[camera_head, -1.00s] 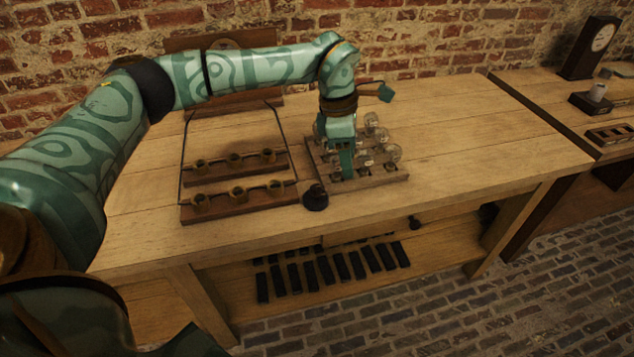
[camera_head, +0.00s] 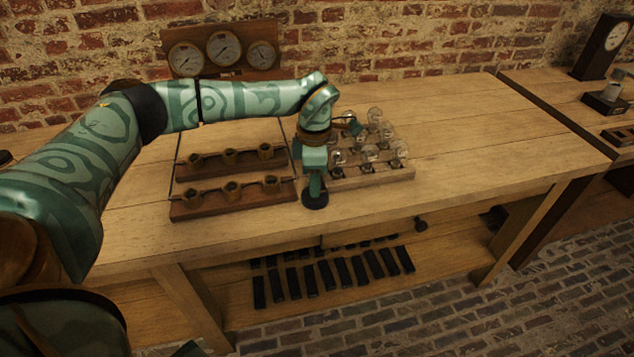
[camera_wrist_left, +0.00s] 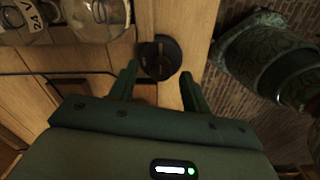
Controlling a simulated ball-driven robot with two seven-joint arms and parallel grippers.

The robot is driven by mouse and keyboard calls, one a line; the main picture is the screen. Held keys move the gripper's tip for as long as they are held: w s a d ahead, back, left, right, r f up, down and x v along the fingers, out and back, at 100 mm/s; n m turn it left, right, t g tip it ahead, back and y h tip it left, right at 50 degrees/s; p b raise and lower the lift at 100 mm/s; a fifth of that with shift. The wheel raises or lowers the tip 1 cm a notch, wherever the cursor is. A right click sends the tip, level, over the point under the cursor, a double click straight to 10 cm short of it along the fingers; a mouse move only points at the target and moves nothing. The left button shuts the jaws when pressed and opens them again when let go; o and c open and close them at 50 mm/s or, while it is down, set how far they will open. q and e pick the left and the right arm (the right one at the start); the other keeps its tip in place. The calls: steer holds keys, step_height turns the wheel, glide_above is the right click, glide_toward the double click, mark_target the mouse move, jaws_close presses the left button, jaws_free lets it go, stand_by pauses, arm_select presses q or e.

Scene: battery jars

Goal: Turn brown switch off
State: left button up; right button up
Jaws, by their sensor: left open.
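The switch (camera_head: 316,203) is a small dark round base with a raised part on top. It sits on the wooden table near the front edge, between two boards. Its colour looks nearly black-brown. In the left wrist view the switch (camera_wrist_left: 163,48) shows just ahead of and between my fingertips. My left gripper (camera_head: 315,190) points down over the switch and hides part of it. In the left wrist view the left gripper (camera_wrist_left: 159,72) is open, with one finger on each side of the switch. I cannot tell whether the fingers touch it. My right gripper is not in view.
A bulb board (camera_head: 385,177) with several glass bulbs stands close to the right of the gripper. A stepped rack with brass cups (camera_head: 190,208) stands to the left. Three gauges (camera_head: 222,48) are at the back. The table's right side is clear.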

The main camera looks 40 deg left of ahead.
arm_select(q)
steer(key=shift+f, duration=0.45)
steer(key=c, duration=1)
steer(key=shift+r, duration=0.1)
